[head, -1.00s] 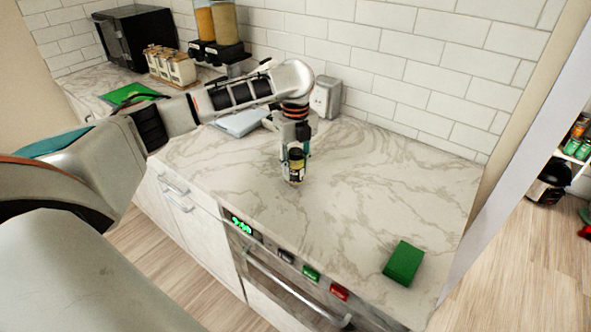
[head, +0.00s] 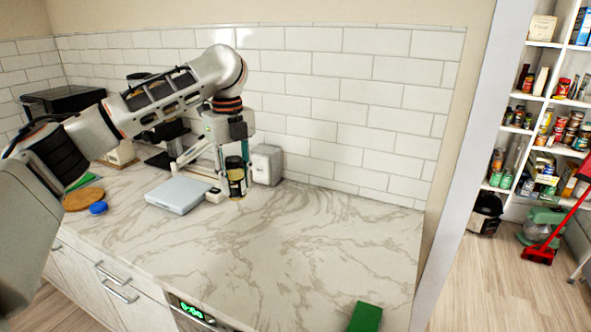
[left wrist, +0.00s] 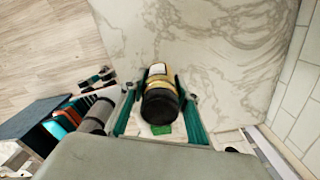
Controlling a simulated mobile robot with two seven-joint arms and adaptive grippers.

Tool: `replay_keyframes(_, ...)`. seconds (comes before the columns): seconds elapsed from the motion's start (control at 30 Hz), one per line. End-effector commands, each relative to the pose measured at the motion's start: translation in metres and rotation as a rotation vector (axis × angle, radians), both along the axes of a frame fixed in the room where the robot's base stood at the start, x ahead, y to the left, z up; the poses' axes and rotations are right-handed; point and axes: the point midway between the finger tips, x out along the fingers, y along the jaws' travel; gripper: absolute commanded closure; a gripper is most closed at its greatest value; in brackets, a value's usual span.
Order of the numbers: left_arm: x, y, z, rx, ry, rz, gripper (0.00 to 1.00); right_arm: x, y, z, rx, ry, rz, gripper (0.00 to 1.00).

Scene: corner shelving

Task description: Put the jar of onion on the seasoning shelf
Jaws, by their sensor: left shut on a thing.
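The jar of onion (head: 236,184) is small, with a black lid and a yellowish label. My left gripper (head: 234,190) is shut on it, its fingers on both sides, over the marble counter. In the left wrist view the dark lid end of the jar (left wrist: 159,105) points at the camera, between the green finger pads (left wrist: 160,113). White shelving (head: 541,98) with several jars and cans stands at the right, beyond the wall edge. I cannot tell which board is the seasoning shelf. My right gripper is out of view.
A grey box (head: 266,165) stands close to the right of the jar. A pale flat scale-like object (head: 178,194) lies to its left. A green block (head: 365,317) sits at the counter's front right. A wall edge (head: 470,150) separates counter and shelving. The middle counter is clear.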

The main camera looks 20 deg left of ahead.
Motion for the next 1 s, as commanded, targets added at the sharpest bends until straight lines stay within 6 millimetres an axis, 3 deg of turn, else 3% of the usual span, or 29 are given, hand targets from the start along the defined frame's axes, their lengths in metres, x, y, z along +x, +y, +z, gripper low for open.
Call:
replay_keyframes(0.2, -0.002, -0.003, -0.001, 0.003, 0.001, 0.035, 0.94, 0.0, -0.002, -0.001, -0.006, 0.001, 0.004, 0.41)
replay_keyframes(0.37, -0.008, -0.013, -0.015, 0.013, 0.001, 0.192, 0.94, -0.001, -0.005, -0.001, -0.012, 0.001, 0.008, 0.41)
replay_keyframes(1.0, -0.064, -0.075, -0.09, 0.031, -0.023, 1.205, 0.94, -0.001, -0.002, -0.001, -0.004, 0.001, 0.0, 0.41)
